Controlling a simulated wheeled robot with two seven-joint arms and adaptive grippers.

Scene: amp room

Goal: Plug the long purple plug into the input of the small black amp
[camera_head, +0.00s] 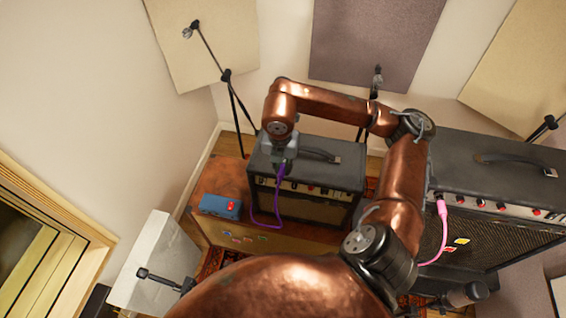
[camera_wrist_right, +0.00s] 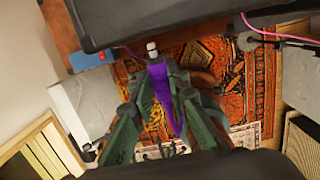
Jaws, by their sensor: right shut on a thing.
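The small black amp (camera_head: 337,180) stands in the middle of the head view, with a row of knobs along the top of its front. My right gripper (camera_head: 280,158) is at the front left of its top edge, shut on the long purple plug (camera_head: 280,171). A purple cable hangs from the plug in a loop. In the right wrist view the purple plug (camera_wrist_right: 161,88) lies between the fingers, its pale tip pointing toward the dark amp (camera_wrist_right: 150,18). I cannot tell whether the tip touches the input. The left gripper is not in view.
The small amp rests on a brown case (camera_head: 215,182) beside a blue box with red on top (camera_head: 221,207). A larger black amp (camera_head: 500,185) stands at the right, with a pink plug (camera_head: 441,207) at its front. A microphone stand (camera_head: 232,100) is behind.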

